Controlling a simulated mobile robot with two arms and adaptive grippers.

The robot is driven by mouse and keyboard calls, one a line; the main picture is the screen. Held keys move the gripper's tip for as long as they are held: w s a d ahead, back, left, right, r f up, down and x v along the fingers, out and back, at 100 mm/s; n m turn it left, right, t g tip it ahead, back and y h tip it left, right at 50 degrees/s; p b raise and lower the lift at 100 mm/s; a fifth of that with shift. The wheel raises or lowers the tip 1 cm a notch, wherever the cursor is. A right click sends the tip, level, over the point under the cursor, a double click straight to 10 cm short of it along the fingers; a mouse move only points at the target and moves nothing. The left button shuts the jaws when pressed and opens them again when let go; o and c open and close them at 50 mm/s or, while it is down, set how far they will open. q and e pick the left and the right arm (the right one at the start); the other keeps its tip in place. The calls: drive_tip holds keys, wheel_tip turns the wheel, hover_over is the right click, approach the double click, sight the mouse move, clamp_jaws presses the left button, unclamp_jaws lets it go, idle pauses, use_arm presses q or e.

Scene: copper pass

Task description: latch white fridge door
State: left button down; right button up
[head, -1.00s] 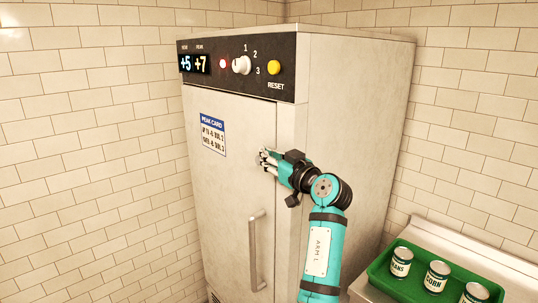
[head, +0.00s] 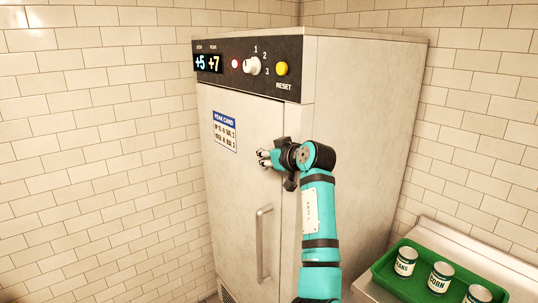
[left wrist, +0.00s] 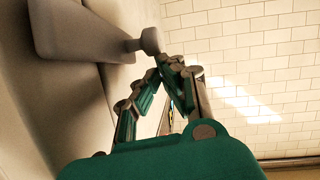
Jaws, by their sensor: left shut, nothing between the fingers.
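The white fridge (head: 365,140) stands in the corner, with its door (head: 228,200) facing me. The door looks shut or nearly so; I cannot tell whether it is latched. Its vertical bar handle (head: 264,245) is low on the right side of the door. My left gripper (head: 264,158) is shut and empty, in front of the door above the handle; contact is unclear. In the left wrist view, the fingers (left wrist: 165,75) come together beside a pale surface with a grey bar-like part (left wrist: 85,32) at upper left. My right gripper is not in view.
The fridge's top panel carries a +5/+7 display (head: 208,63), a dial (head: 252,66) and a yellow reset button (head: 282,69). A peak card (head: 225,131) is on the door. At right, a green tray (head: 385,272) holds several cans on a counter.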

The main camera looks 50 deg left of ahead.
use_arm(q)
drive_tip(key=shift+a+f+h, duration=0.1)
drive_tip(key=shift+f+h, duration=0.1)
drive_tip(key=shift+h, duration=0.5)
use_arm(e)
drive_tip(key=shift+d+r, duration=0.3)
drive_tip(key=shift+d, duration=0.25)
use_arm(q)
drive_tip(key=shift+r, duration=0.1)
